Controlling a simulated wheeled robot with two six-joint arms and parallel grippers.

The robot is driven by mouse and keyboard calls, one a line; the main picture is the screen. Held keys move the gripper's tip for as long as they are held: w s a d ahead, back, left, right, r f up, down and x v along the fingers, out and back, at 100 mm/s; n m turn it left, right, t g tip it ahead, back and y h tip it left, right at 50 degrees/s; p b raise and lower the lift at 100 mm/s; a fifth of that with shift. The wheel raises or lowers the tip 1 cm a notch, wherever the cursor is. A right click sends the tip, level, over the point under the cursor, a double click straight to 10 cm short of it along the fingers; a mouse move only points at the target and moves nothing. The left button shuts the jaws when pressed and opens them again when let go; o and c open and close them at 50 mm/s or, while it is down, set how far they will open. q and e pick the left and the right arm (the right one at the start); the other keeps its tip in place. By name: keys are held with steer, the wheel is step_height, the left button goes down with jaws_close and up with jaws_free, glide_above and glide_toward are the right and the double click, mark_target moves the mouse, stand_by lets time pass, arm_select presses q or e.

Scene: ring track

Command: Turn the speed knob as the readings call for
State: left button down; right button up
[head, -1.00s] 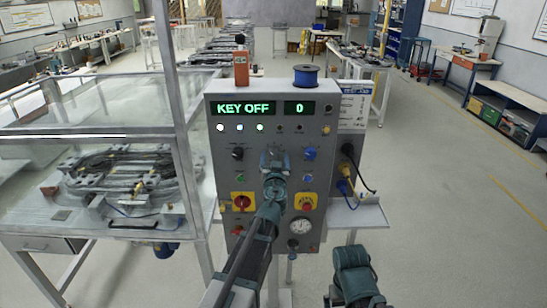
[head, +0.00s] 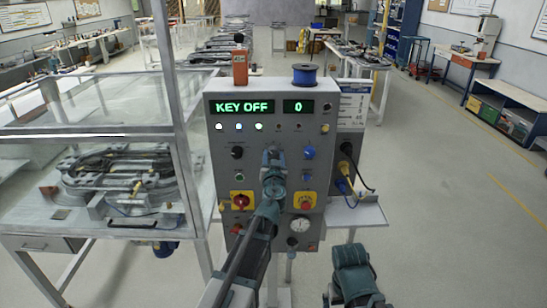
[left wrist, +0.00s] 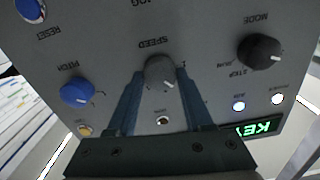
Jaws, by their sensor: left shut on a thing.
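The grey speed knob (left wrist: 160,72) sits on the control panel (head: 222,190), under the label SPEED in the left wrist view. It has a pale pointer line. My left gripper (left wrist: 161,80) is shut on the knob, one finger on each side. In the head view my left gripper (head: 273,158) reaches the panel's middle and hides the knob. The display (head: 245,107) reads KEY OFF, and the smaller display (head: 300,107) reads 0.
The black mode knob (left wrist: 260,50) and blue pitch knob (left wrist: 77,92) flank the speed knob. Lower on the panel are a red switch (head: 241,202), a red button (head: 305,201) and a gauge (head: 299,225). A ring track (head: 120,175) stands left behind a frame post.

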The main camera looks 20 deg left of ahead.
arm_select(q)
steer(key=m, duration=0.4)
steer(key=shift+m, duration=0.3)
steer(key=m, duration=0.4)
steer(key=shift+d, duration=0.1)
steer(key=m, duration=0.5)
steer(key=shift+f+m, duration=0.1)
steer(key=shift+m, duration=1.7)
steer(key=shift+c, duration=1.5)
jaws_free()
steer(key=shift+s, duration=0.15)
